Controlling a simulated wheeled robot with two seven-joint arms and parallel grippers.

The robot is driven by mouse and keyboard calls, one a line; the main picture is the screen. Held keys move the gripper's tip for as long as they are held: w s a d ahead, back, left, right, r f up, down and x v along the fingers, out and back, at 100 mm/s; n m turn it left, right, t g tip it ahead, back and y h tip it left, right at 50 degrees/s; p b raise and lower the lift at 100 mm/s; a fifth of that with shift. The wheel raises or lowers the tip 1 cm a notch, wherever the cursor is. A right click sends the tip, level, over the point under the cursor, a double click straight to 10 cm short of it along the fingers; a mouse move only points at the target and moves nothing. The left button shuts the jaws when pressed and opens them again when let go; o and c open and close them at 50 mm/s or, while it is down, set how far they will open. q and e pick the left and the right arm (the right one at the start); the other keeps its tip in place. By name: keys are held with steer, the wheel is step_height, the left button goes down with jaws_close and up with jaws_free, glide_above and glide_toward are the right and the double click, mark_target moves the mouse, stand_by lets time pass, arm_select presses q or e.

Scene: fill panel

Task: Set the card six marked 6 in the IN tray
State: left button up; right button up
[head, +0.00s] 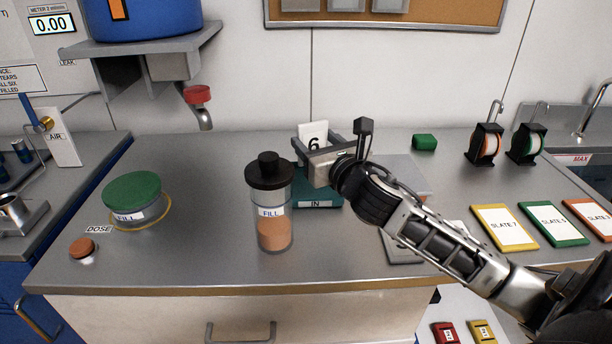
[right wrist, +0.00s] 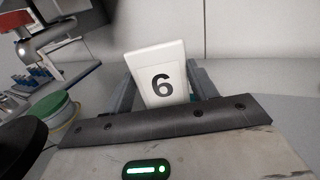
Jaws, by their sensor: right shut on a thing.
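The white card six (head: 314,136), marked with a black 6, stands nearly upright between the fingers of my right gripper (head: 320,140). My right gripper is shut on it. In the right wrist view the card (right wrist: 161,78) leans a little, with its 6 facing the camera and its lower edge hidden by the gripper body. The teal IN tray (head: 316,203) lies on the bench just below and in front of the gripper, partly covered by it. I cannot tell whether the card touches the tray. My left gripper is not in view.
A black-topped FILL canister (head: 271,232) stands close left of the tray. A green-lidded FILL jar (head: 133,192) is at the left. Grey panels lie under my right arm. Slates, including yellow SLATE 7 (head: 503,227), lie at the right. A small green block (head: 424,142) sits behind.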

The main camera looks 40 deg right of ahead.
steer(key=f, duration=0.4)
steer(key=shift+s+b, duration=0.3)
steer(key=shift+b, duration=0.1)
step_height(320, 180, down, 4)
steer(key=shift+r+b, duration=0.15)
steer(key=shift+b, duration=0.35)
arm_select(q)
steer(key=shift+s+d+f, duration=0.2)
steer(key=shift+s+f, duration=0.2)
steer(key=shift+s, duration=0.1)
arm_select(e)
steer(key=o, duration=1)
